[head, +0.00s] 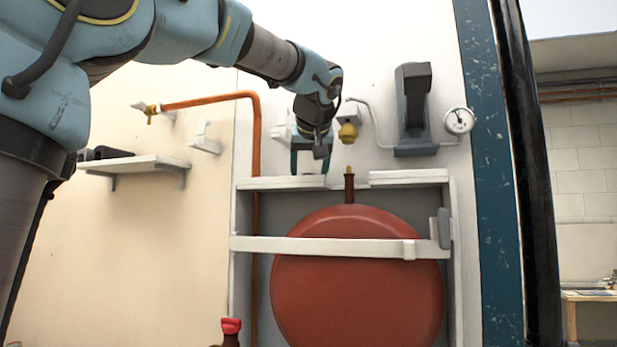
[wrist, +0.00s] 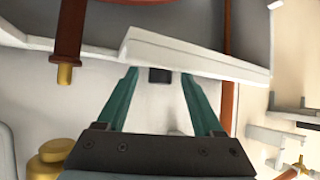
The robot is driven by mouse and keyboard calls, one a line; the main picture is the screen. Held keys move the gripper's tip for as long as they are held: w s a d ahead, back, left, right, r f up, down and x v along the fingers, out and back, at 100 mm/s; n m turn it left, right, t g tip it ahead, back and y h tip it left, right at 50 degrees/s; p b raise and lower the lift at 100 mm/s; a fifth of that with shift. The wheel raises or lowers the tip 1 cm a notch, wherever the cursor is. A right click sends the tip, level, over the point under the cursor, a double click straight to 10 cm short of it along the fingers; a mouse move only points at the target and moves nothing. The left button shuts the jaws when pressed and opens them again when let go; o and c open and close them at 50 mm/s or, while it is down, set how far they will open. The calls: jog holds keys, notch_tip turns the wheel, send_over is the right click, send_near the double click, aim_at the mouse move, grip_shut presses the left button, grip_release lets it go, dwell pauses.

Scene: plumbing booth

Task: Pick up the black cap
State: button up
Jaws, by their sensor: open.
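A small dark block (wrist: 159,75), which looks like the black cap, shows in the wrist view beside the edge of a white ledge (wrist: 195,58). It lies between the tips of my gripper's two green fingers (wrist: 158,84), which are apart with nothing held. I cannot tell how deep between the fingers it is. In the head view my gripper (head: 309,168) points down just above the left part of the white ledge (head: 282,183). The cap cannot be made out there.
A red tank (head: 357,285) sits below the ledge behind a white bar (head: 325,247). Near my gripper are a brass fitting (head: 348,132), an orange pipe (head: 256,140) and a grey bracket (head: 414,110). A side shelf (head: 137,163) holds dark cylindrical parts (head: 105,153).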

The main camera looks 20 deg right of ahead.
jog(key=shift+c, duration=0.4)
grip_shut()
jog(key=shift+r, duration=0.1)
dwell(0.3)
